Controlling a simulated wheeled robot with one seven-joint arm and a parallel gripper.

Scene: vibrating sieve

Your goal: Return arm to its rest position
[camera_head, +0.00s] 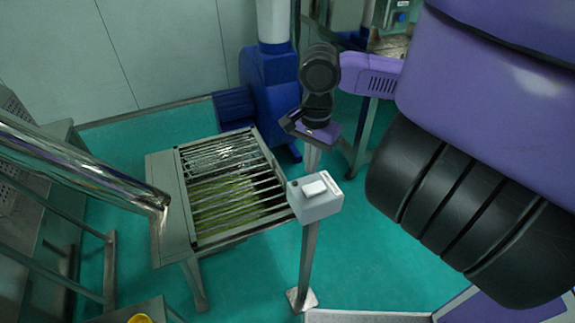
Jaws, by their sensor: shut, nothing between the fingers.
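My arm comes in from the right, with a large purple and black link close to the camera. Its far end bends down through a black wrist to my gripper (312,131), a small purple and dark part near the middle of the picture. My gripper is shut and empty. It is over the area behind the control box and to the right of the sieve, apart from the sieve as far as I can tell. Its fingertips are small and hard to make out.
The vibrating sieve (165,176) has metal bars over green material. A grey control box (318,206) stands on a post in front of my gripper. A blue machine (270,85) stands behind. A metal pipe (80,165) enters from the left. Green floor (250,280) is open in front.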

